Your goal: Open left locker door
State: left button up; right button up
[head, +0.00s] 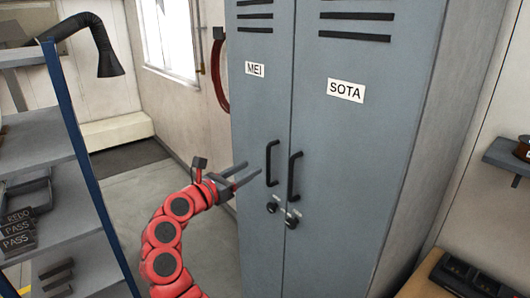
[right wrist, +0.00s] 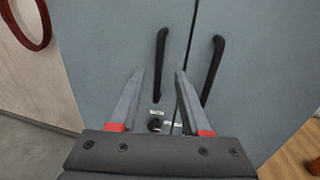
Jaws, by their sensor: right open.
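The grey locker has a left door (head: 259,110) labelled MEI and a right door (head: 345,130) labelled SOTA. Both doors look shut. The left door's black handle (head: 271,163) is a vertical bar; it also shows in the right wrist view (right wrist: 160,62). A lock (head: 272,208) sits below it. The right door's handle (head: 293,177) stands close beside it. My right gripper (head: 252,173) is open and empty, just left of the left handle in the head view. In the right wrist view its fingers point toward the doors, with the left handle's lower end ahead between them. My left gripper is not in view.
A shelf rack (head: 85,150) with labelled bins stands at the left. A red hose (head: 220,75) hangs on the wall behind the locker. A wooden bench (head: 425,286) with a black case is at the lower right. Floor (head: 150,190) is clear left of the locker.

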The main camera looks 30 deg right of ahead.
jog(key=p+x, duration=0.2)
jog(key=x, duration=0.5)
jog(key=shift+d+p, duration=0.35)
jog(key=shift+d, duration=0.05)
jog(key=shift+w+f, duration=0.1)
jog(key=shift+w, duration=0.1)
grip_shut()
dwell(0.7)
